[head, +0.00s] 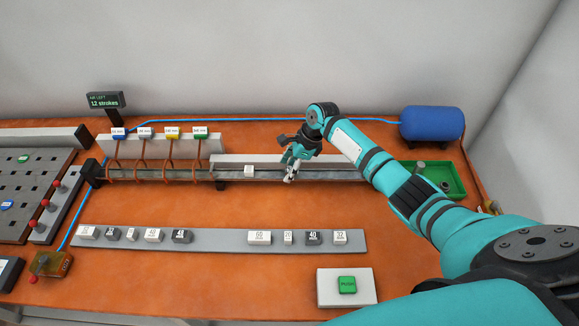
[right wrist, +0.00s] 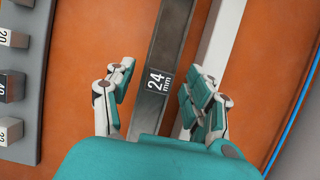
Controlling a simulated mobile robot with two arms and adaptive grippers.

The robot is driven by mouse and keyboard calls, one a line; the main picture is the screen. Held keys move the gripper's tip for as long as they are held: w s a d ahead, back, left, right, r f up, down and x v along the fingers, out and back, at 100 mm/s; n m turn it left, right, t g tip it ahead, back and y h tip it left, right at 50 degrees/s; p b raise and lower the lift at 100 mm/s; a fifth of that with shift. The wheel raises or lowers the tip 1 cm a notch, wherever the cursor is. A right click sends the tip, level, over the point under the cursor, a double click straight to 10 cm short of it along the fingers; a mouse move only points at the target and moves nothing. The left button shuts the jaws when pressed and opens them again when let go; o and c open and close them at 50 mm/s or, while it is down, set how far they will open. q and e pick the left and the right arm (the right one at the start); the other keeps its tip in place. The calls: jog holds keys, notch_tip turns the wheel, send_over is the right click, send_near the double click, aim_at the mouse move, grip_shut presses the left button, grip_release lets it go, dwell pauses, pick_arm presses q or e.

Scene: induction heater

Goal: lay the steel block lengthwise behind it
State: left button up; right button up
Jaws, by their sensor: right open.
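In the right wrist view a dark-faced block marked 24 mm (right wrist: 158,80), which looks like the steel block, lies in the long grey rail (right wrist: 176,40). My right gripper (head: 290,176) is over the rail (head: 340,175), right of its middle, in the head view. In the right wrist view its two fingers (right wrist: 155,95) stand apart on either side of the rail and the marked block, with nothing gripped. The gripper hides this block in the head view. A pale block (head: 249,171) sits on the rail to the gripper's left. My left gripper is not in view.
Copper coils (head: 143,165) surround the rail's left part. A grey shelf (head: 205,240) with several marked blocks lies in front. A green tray (head: 450,182) and a blue tank (head: 431,124) stand right. A green button (head: 347,284) is at the front. Orange table between rail and shelf is clear.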

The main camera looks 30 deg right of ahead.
jog(key=v, duration=1.2)
jog(key=shift+s+f, duration=0.1)
